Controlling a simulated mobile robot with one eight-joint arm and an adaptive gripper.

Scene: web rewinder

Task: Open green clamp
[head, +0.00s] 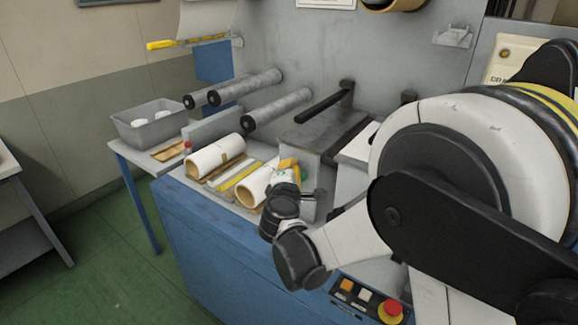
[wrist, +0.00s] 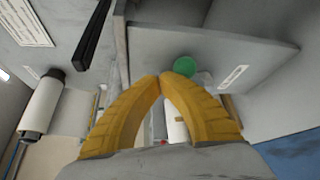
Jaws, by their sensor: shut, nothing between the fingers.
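The green clamp shows in the wrist view as a round green knob (wrist: 185,66) against a grey plate, just beyond and slightly right of my fingertips. In the head view only a small green piece (head: 304,173) shows beside my gripper; the rest is hidden behind my wrist and fingers. My gripper (wrist: 160,78) has yellow fingers with their tips together and nothing between them. In the head view my gripper (head: 288,163) is over the machine's bench near the front white roll. I cannot tell whether the fingers touch the knob.
Two white rolls with brown cores, one at the left (head: 213,157) and one by my gripper (head: 254,186), lie on the bench. Grey rollers (head: 280,107) stick out behind. A grey bin (head: 150,123) stands at the left. A red button (head: 390,311) is at front right.

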